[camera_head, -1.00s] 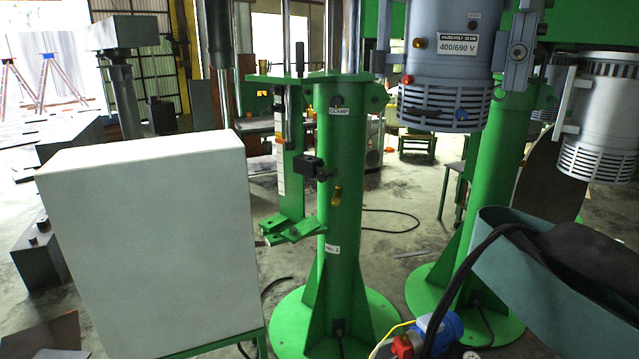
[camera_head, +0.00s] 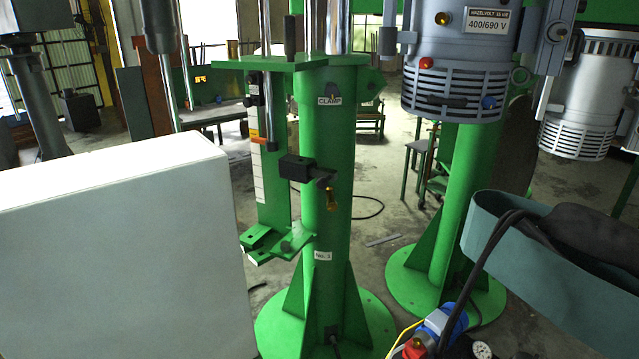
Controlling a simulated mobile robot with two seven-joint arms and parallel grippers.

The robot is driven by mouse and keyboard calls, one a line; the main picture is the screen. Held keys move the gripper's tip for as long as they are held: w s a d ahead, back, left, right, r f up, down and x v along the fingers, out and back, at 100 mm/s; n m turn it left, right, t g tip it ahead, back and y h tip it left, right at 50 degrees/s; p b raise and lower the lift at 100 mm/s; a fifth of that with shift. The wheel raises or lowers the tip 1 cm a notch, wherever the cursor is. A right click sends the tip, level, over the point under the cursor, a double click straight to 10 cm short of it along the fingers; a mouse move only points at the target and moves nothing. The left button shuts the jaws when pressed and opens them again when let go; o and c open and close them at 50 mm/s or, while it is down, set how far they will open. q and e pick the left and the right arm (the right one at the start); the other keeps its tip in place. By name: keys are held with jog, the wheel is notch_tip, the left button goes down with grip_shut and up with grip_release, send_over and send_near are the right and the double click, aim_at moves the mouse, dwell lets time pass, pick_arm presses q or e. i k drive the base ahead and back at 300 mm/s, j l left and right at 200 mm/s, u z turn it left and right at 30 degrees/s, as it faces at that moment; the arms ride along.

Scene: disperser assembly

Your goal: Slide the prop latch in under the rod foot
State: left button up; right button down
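A green bracket (camera_head: 265,243) is at the bar's foot. Neither of my grippers is in view.
A large pale cabinet (camera_head: 120,250) fills the lower left. A grey motor (camera_head: 455,75) hangs at upper right beside a second green column (camera_head: 455,190). A teal band with black cable (camera_head: 560,245) and a blue-red plug (camera_head: 430,330) are at lower right. Floor shows between the columns.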

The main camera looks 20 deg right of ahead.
aim_at(325, 174)
jog(key=i+j+z, duration=0.1)
jog(key=i, duration=0.6)
jog(key=i+j, duration=0.15)
jog(key=i, duration=0.6)
jog(key=l+z, duration=0.05)
